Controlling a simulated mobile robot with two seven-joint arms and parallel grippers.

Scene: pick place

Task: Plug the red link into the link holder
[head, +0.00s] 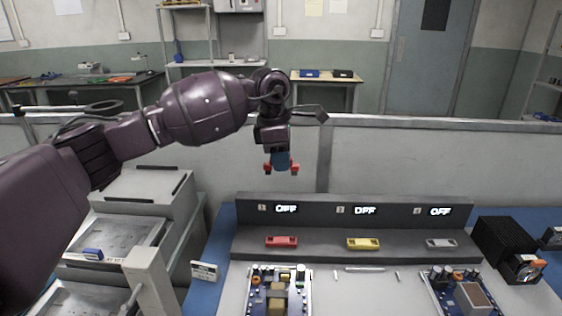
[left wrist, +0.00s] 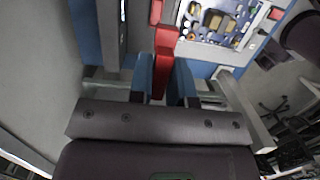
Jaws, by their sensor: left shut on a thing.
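My left gripper (head: 281,160) hangs fingers down above and behind the link holder. Its blue fingers are shut on the red link (head: 295,168), whose red ends stick out on both sides. In the left wrist view, the red link (left wrist: 163,60) runs between the two blue fingertips. The link holder (head: 380,212) is a long dark grey stepped block on the bench. It has a red socket (head: 282,242), a yellow socket (head: 364,243) and a grey socket (head: 440,243), each below a display reading OFF. The red link is in the air, apart from the holder. My right gripper is out of view.
Circuit boards (head: 280,291) lie in front of the holder, another (head: 462,293) at right. A black finned box (head: 505,248) stands right of the holder. A low grey partition (head: 400,160) runs behind. Grey box equipment (head: 140,200) stands at left.

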